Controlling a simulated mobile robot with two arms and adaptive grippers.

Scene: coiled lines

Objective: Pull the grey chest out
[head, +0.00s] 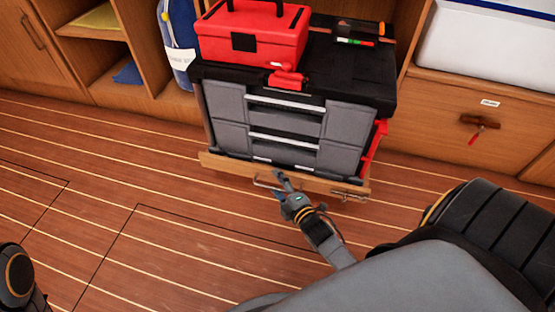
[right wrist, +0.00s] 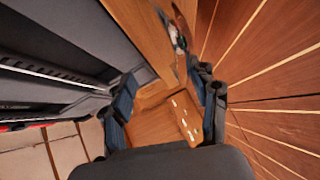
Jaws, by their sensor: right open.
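The grey chest (head: 285,125), with a black top and grey drawers, stands on a low wooden board in the locker opening. The board's front lip (head: 225,163) has a metal handle (head: 262,183) and a latch (head: 350,195) at its right. My right gripper (head: 279,184) is open at the lip, close to the handle; I cannot tell if it touches. In the right wrist view, the open fingers (right wrist: 165,98) are apart, with the chest (right wrist: 45,65) at left and the lip (right wrist: 140,20) ahead. My left gripper is out of view.
A red toolbox (head: 250,38) and a black tray (head: 358,32) with small items sit on the chest. A blue bag (head: 180,42) stands left of it. A drawer with a key (head: 478,132) is at right. The plank floor (head: 110,165) in front is clear.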

